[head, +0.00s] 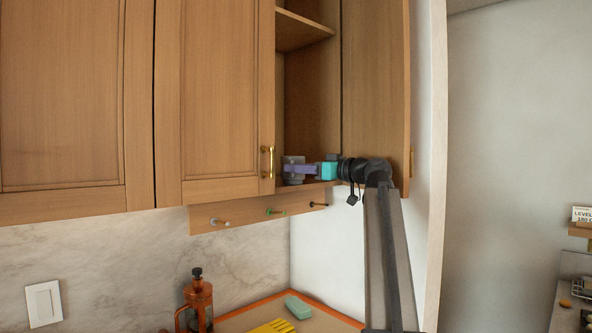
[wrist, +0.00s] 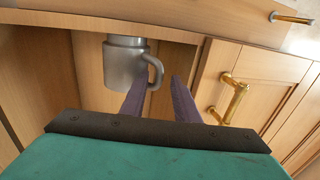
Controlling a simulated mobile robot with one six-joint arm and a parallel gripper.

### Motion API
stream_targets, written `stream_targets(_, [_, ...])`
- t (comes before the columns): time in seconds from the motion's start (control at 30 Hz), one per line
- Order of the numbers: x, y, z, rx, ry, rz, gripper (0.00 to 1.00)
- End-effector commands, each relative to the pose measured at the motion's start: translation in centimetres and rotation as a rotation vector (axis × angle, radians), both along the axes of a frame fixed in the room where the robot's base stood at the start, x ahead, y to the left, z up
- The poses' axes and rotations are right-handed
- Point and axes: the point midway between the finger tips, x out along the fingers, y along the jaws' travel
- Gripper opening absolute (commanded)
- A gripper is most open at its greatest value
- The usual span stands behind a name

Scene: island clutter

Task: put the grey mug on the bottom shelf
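The grey mug (head: 293,160) stands on the bottom shelf of the open wall cabinet, near its left side and behind the edge of the closed door. In the wrist view, which is turned upside down, the mug (wrist: 122,68) has its base against the shelf board (wrist: 170,32) and its handle toward my fingers. My gripper (head: 288,170) reaches into the cabinet from the right. In the wrist view its two purple fingers (wrist: 158,82) are apart, with the mug's handle at the gap between them. Whether a finger touches the handle is unclear.
The cabinet's right door (head: 377,80) stands open beside my arm. A closed door (head: 212,100) with a brass handle is just left of the gripper. A peg rail (head: 240,216) hangs below. On the counter are a French press (head: 198,300) and a teal item (head: 298,307).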

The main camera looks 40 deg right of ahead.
Motion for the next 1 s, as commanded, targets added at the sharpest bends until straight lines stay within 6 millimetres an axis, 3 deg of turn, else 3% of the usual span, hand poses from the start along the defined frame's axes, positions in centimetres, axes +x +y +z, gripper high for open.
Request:
stream_targets(0.23, [0.0, 0.0, 0.4, 0.000, -0.001, -0.001, 0.28])
stream_targets(0.37, [-1.0, -0.4, 0.2, 0.000, -0.001, -0.002, 0.28])
stream_targets(1.0, [-9.9, -3.7, 0.1, -0.001, -0.001, -0.003, 0.28])
